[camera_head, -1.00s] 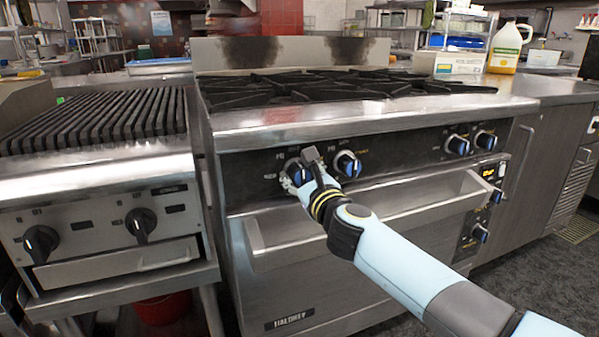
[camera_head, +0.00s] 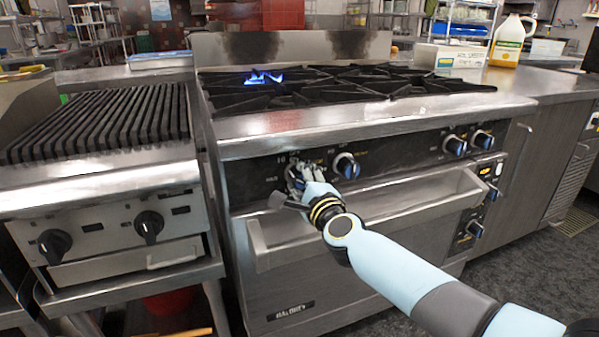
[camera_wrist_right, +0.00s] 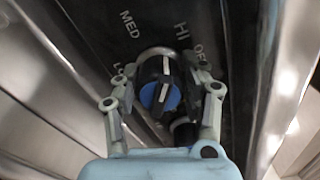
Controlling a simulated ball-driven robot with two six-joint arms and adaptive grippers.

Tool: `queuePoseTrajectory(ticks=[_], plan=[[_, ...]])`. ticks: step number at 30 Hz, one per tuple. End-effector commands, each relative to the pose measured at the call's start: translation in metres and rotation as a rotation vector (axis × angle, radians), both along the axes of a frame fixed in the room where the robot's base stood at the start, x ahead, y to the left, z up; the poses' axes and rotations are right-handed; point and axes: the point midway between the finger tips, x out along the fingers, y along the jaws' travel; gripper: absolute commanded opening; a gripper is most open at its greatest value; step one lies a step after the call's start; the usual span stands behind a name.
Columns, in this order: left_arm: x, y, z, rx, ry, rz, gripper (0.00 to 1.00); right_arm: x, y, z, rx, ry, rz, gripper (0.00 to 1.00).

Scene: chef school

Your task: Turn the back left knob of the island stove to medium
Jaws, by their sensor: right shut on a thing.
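The island stove (camera_head: 370,112) stands in the middle of the head view. A blue flame (camera_head: 262,77) burns at its back left burner. My right gripper (camera_head: 299,177) is at the leftmost knob of the stove's front panel. In the right wrist view its two fingers (camera_wrist_right: 162,98) are closed on both sides of this black and blue knob (camera_wrist_right: 147,96). The knob's white line points up, between the MED and HI marks. In the head view the gripper mostly hides the knob. My left gripper is not in view.
A second knob (camera_head: 346,166) sits just right of the gripper. The oven handle (camera_head: 370,211) runs below the panel. A grill (camera_head: 98,124) with two black knobs stands at the left. A box (camera_head: 459,56) and a yellow jug (camera_head: 508,42) stand behind right.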

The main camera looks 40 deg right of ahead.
Motion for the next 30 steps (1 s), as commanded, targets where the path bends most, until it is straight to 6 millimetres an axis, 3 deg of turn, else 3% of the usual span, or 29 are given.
queuePoseTrajectory(ticks=[18,30], plan=[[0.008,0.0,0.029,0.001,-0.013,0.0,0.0,0.0,0.001,-0.001,-0.534,0.132,0.001,0.11],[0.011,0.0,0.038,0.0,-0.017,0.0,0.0,-0.001,0.001,-0.004,-0.721,0.178,0.002,0.11]])
